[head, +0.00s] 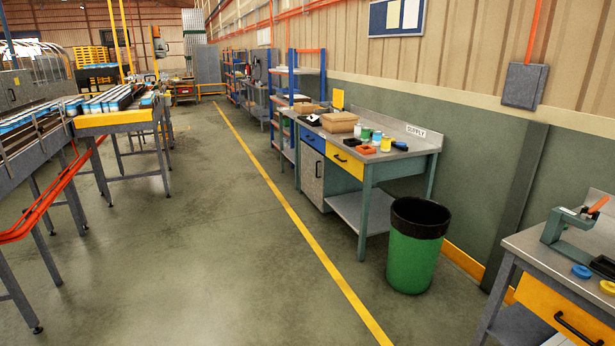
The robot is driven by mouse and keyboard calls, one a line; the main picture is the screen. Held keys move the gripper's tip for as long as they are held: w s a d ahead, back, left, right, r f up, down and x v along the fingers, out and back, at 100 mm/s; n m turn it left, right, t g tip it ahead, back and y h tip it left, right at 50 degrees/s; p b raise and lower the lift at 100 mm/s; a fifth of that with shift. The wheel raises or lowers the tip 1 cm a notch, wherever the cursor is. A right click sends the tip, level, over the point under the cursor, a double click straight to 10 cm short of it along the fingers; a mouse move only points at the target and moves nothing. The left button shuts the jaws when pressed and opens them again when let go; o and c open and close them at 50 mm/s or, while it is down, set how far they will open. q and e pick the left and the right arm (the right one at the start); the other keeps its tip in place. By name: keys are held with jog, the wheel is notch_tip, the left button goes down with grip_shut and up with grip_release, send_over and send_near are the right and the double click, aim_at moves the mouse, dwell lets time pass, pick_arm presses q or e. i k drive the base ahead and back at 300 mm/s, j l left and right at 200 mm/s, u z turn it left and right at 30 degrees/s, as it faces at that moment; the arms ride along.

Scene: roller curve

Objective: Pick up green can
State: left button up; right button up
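A small green can (365,132) stands upright on the supply workbench (421,145) at right of centre. It is close to a box and other small cans, and its details are too small to tell. A much larger green bin (414,262) with a black liner stands on the floor in front of that bench's right end. Neither of my grippers shows in the head view.
The bench also holds a cardboard box (340,122), an orange part (366,150) and a yellow can (386,145). Another workbench (525,248) stands at the lower right. Conveyors (110,119) are at left. The floor (215,235) between is clear, with a yellow line (296,219).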

aim_at(365, 135)
jog(key=i, duration=2.85)
jog(key=i+z, duration=0.15)
jog(key=i, duration=0.55)
jog(key=i+j+z, duration=0.1)
jog(key=i, duration=0.6)
jog(key=i+j+z, duration=0.15)
jog(key=i+z, duration=0.3)
jog(key=i+j+z, duration=0.2)
jog(key=z, duration=0.2)
jog(key=i+j+z, duration=0.25)
jog(key=z, duration=0.2)
jog(key=i+j+z, duration=0.15)
jog(key=j+z, duration=0.3)
